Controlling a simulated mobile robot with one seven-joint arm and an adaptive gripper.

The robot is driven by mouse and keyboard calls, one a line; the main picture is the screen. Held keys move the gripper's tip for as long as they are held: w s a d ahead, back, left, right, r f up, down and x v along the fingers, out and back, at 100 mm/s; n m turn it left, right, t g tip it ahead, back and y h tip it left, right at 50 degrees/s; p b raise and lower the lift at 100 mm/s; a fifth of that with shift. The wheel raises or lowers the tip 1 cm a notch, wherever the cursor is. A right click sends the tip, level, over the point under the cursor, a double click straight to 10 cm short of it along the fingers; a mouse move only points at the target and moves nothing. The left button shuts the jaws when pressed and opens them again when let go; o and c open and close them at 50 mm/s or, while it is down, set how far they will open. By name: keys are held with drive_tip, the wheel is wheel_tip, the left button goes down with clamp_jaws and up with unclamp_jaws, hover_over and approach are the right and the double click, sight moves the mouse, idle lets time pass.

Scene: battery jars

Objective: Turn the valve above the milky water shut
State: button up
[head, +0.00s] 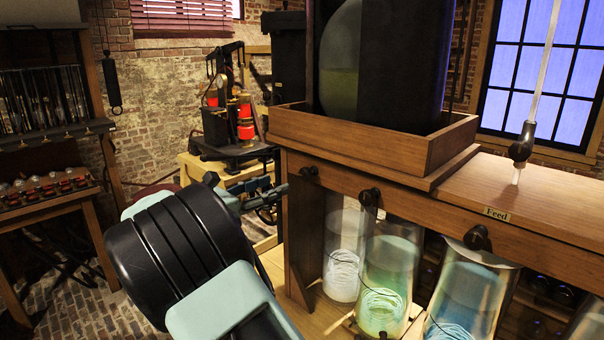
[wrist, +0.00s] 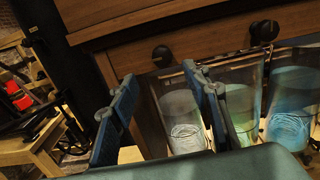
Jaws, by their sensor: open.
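The jar of milky, whitish water (head: 343,250) is the leftmost of the jars in the head view, under the wooden cabinet. It also shows in the wrist view (wrist: 183,118), partly behind one finger. The black valve knob above it (head: 310,172) is on the cabinet's front board, left of the other knobs; in the wrist view it is the left knob (wrist: 162,56). My gripper (wrist: 165,90) is open and empty, its fingers apart below the knob in the picture and not touching it. In the head view my wrist hides most of the gripper.
A greenish jar (head: 388,265) and a blue jar (head: 465,292) stand to the right, with valve knobs (head: 368,196) and (head: 477,237) above. A label plate reading "Feed" (head: 497,214) is on the board. A bench with red-lit apparatus (head: 243,122) stands behind left.

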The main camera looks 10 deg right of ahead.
sight(302, 174)
drive_tip(key=p+x, duration=0.2)
drive_tip(key=x, duration=0.8)
drive_tip(key=shift+d+r, duration=0.1)
drive_tip(key=shift+d, duration=0.2)
drive_tip(key=c, duration=1.1)
